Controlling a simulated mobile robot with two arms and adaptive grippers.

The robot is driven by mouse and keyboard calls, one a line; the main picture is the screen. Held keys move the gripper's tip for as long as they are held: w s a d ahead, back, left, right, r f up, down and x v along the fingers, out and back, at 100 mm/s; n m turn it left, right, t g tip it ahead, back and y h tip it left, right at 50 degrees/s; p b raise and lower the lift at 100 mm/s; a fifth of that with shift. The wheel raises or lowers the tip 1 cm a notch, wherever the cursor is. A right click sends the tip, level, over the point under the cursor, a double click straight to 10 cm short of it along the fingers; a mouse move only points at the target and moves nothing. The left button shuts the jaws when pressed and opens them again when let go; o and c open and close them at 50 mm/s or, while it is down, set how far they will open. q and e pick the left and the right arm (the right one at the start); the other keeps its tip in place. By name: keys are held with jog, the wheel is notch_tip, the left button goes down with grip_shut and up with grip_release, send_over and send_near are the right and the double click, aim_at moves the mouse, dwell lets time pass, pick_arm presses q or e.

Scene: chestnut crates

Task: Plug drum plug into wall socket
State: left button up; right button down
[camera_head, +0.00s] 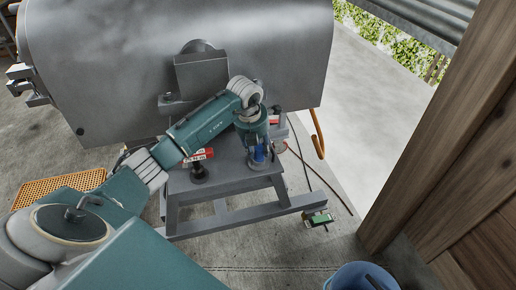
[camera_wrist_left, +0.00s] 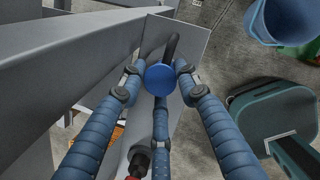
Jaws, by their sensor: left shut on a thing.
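My left gripper (camera_head: 259,164) reaches down over the grey bench, below the big grey drum. In the left wrist view its blue ribbed fingers (camera_wrist_left: 158,80) close around a round blue plug (camera_wrist_left: 159,79). A black cable or handle (camera_wrist_left: 171,47) shows just beyond the plug. In the head view the plug is mostly hidden by the gripper, and blue shows between the fingers. I cannot clearly make out a wall socket in either view. My right gripper is not in view.
The grey bench (camera_head: 233,181) stands before the big grey drum (camera_head: 130,55). A red-and-black item (camera_head: 199,160) sits on it, left of the gripper. A small green item (camera_head: 317,219) is by the bench's right foot. A blue bucket (camera_head: 345,272) and wooden wall (camera_head: 440,150) are right.

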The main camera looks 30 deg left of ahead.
pick_arm(q)
jog(key=shift+w+r, duration=0.1)
grip_shut()
jog(key=shift+w+d+r+p, duration=0.1)
jog(key=shift+r+p, duration=0.3)
jog(key=shift+r, duration=0.3)
jog(key=shift+o, duration=0.9)
grip_release()
grip_shut()
jog(key=shift+r, duration=0.1)
jog(key=shift+r+p, duration=1.3)
jog(key=shift+r, duration=0.3)
